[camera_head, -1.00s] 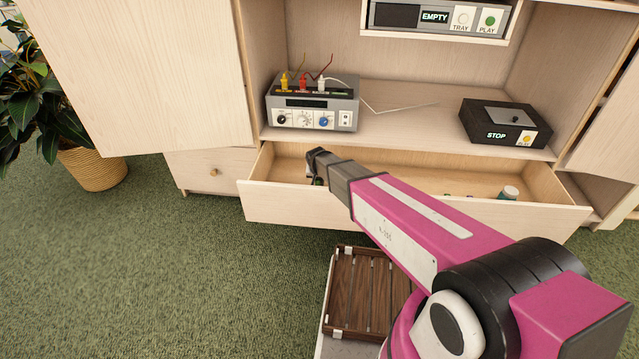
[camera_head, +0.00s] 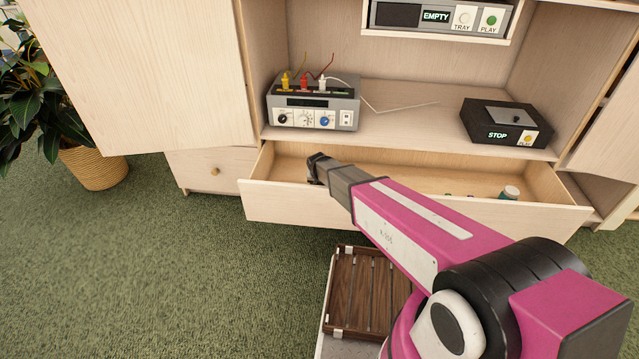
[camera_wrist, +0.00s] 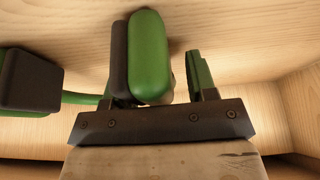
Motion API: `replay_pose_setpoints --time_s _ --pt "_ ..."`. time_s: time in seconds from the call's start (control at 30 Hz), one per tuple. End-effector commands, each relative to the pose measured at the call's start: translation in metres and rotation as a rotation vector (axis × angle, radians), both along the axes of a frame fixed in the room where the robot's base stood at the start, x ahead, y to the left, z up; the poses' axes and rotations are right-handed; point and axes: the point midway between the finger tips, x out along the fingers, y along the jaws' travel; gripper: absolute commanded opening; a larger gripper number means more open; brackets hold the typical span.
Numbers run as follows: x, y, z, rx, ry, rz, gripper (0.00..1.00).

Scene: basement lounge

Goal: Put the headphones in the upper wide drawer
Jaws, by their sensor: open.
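The headphones (camera_wrist: 148,58), green with black parts, show large in the wrist view inside the open wide drawer (camera_head: 400,212). One green and black cup is at my gripper's jaws, and a dark part with a thin green piece lies to the left. My gripper (camera_wrist: 165,78) is open, its right finger standing clear of the cup. The left finger is mostly hidden by the cup. In the head view my gripper (camera_head: 316,170) is in the left part of the drawer, where the headphones cannot be made out.
A grey device with plugs (camera_head: 313,105) and a black STOP box (camera_head: 506,122) stand on the shelf above. A small bottle (camera_head: 510,192) and little items lie in the drawer's right part. A cabinet door (camera_head: 150,75) hangs open at the left.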

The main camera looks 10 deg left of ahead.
Motion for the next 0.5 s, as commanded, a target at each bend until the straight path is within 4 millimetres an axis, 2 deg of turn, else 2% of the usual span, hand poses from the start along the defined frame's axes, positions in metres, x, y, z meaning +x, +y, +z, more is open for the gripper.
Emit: replay_pose_setpoints --time_s 0.17,0.5 --pt "-0.004 -0.001 0.011 0.001 -0.001 0.0 0.52" --pt "-0.024 -0.002 0.058 0.001 -0.001 0.0 0.52"
